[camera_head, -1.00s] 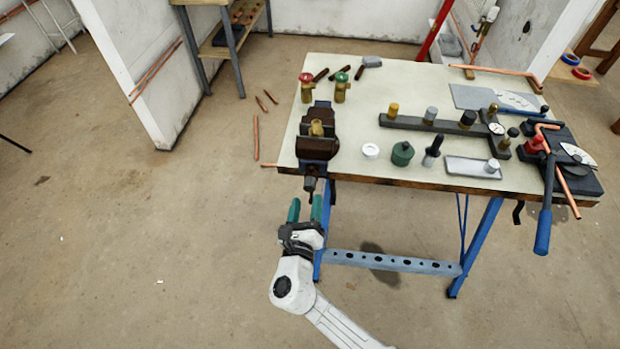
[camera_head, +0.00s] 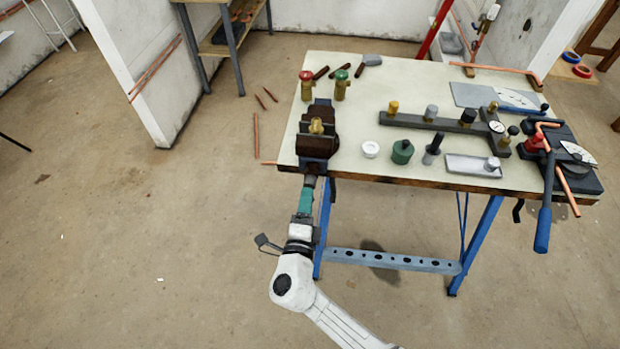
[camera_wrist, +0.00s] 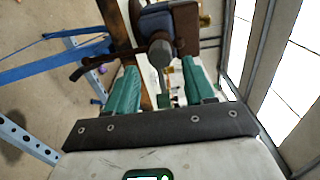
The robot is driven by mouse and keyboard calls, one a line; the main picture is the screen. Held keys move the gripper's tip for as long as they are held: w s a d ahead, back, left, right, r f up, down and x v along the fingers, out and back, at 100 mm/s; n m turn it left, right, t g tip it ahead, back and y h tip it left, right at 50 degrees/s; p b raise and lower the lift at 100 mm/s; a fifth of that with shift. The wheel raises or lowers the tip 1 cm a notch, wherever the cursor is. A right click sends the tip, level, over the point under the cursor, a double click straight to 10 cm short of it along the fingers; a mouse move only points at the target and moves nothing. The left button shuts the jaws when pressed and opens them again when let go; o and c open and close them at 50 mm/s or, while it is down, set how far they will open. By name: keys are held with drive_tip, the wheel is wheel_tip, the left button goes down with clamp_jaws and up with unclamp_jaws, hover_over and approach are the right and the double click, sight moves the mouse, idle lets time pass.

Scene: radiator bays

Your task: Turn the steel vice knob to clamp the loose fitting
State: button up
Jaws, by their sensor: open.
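The dark vice (camera_head: 318,160) is at the near left corner of the bench. A brass fitting (camera_head: 316,127) sits upright between its jaws; whether it is gripped I cannot tell. The vice's grey steel knob (camera_wrist: 160,52) faces my gripper in the wrist view. My gripper (camera_wrist: 161,78) is open, its two green fingers on either side of the knob's axis, with gaps visible. In the head view my gripper (camera_head: 307,190) is just below the vice front, one finger hiding the other and the knob mostly hidden.
Blue bench legs (camera_head: 474,247) stand right of my arm. Floor at left is mostly clear.

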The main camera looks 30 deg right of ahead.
sight(311, 176)
drive_tip(key=shift+w+d, duration=0.1)
drive_tip(key=shift+w, duration=0.05)
drive_tip(key=b+x, duration=0.1)
drive_tip(key=x, duration=0.3)
drive_tip(key=shift+w+d, duration=0.2)
drive_tip(key=shift+w, duration=0.1)
idle(0.3)
clamp_jaws()
idle(0.5)
drive_tip(key=shift+f, duration=0.1)
